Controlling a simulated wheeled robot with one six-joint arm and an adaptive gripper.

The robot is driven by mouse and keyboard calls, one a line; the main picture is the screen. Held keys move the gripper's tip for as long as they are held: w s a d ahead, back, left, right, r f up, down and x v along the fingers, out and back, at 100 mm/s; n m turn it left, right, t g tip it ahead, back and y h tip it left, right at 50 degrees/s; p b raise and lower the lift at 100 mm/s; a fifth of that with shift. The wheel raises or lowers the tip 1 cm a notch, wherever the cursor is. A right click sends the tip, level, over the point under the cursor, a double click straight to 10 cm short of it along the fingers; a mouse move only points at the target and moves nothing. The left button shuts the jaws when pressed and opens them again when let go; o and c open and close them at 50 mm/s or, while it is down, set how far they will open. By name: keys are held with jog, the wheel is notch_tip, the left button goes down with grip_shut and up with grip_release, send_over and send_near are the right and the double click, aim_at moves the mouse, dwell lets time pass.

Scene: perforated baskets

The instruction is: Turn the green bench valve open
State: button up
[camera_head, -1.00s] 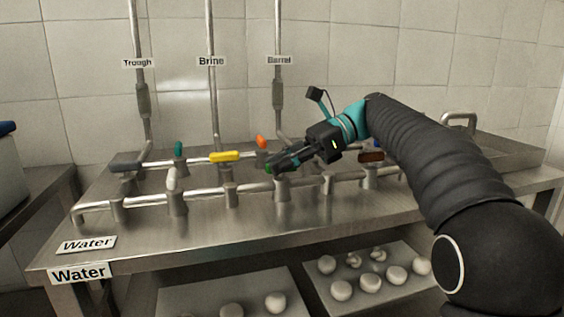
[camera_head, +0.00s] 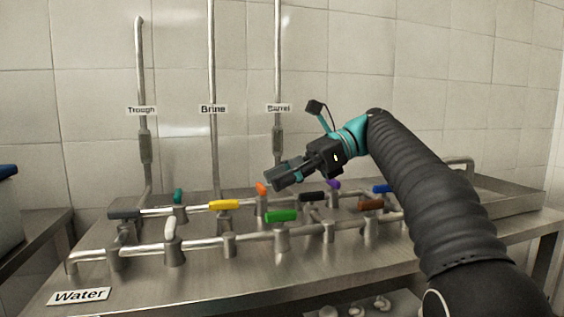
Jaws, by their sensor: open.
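The green bench valve (camera_head: 281,216) has a green handle lying crosswise, along its pipe, on a metal body at the middle of the bench's front pipe. My gripper (camera_head: 272,181) is above and slightly left of the green handle in the picture, with clear space between them. Its dark jaws are open, point left and hold nothing. The gap between the jaws is hard to see from this side.
Near it are yellow (camera_head: 223,204), orange (camera_head: 261,189), black (camera_head: 312,196), brown (camera_head: 370,204) and white (camera_head: 170,227) handles. Upright pipes labelled Trough, Brine and Barrel (camera_head: 279,107) rise behind.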

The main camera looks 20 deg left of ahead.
aim_at(282, 211)
jog(key=shift+r, duration=1.65)
